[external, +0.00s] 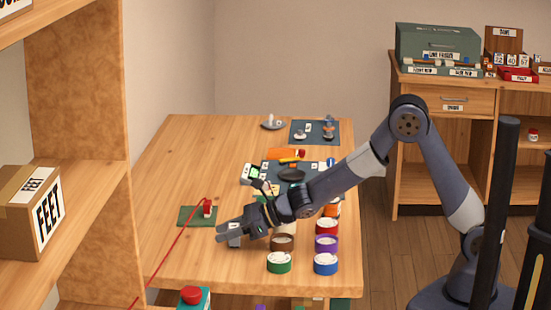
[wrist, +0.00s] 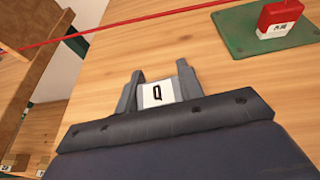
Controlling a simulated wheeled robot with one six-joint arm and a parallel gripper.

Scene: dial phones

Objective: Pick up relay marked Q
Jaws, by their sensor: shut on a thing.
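My gripper (external: 232,232) is over the left front part of the wooden table (external: 180,265). Its fingers are shut on a small grey block with a white label, the relay (wrist: 157,94), which sits between the fingertips in the wrist view. The label carries one dark character that looks like a Q, though it is small. In the external view the grey block (external: 234,241) shows just below the fingers. I cannot tell whether it touches the table.
A red labelled block (wrist: 280,17) stands on a green mat (wrist: 240,30). A thin red line (external: 170,253) runs from near it past the table's left edge. Several coloured pots, including a green one (external: 279,263), stand right of my gripper. A shelf (external: 75,205) rises at left.

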